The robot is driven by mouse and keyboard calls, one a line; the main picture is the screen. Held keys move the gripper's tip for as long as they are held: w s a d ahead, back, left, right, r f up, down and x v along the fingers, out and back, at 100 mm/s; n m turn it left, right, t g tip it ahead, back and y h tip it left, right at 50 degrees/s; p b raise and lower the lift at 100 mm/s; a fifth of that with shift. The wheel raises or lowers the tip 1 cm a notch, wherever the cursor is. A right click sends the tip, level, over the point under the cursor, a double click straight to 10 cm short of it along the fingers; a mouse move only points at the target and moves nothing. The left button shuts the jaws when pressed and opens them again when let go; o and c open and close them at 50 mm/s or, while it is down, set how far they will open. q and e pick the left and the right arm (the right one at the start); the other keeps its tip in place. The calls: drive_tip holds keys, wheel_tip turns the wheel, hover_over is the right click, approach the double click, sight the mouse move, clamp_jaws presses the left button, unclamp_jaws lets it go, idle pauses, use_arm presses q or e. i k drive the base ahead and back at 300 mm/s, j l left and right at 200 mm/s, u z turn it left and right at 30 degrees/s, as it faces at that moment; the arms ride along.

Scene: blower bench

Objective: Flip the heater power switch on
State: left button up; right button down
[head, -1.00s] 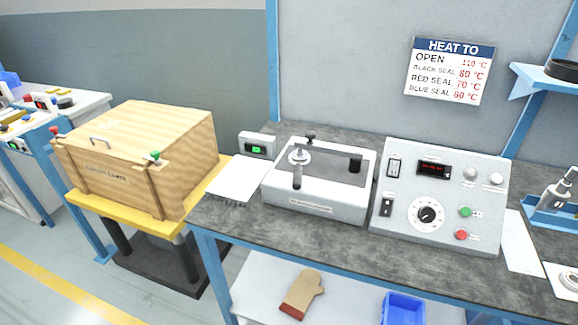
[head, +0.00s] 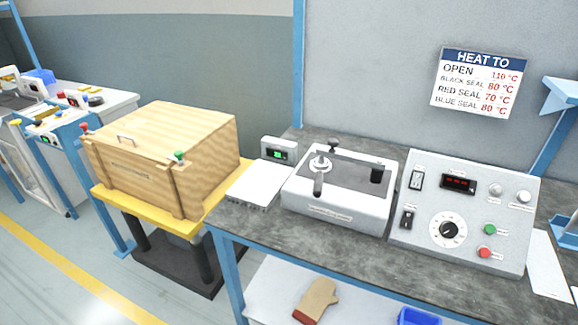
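A light grey control panel (head: 462,250) stands on the right part of the dark bench top. A red-digit display (head: 458,184), a dial (head: 447,230), a green button (head: 490,229) and a red button (head: 485,253) are also on the face. Neither of my grippers is in view.
A white device with a lever (head: 338,205) stands left of the panel, beside a scale with a green display (head: 278,153). A wooden crate (head: 165,155) sits on a yellow stand. A blue shelf (head: 560,92) juts out at right. A glove (head: 316,299) lies below.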

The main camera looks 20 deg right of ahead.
sight(406, 222)
drive_tip(key=z, duration=1.6)
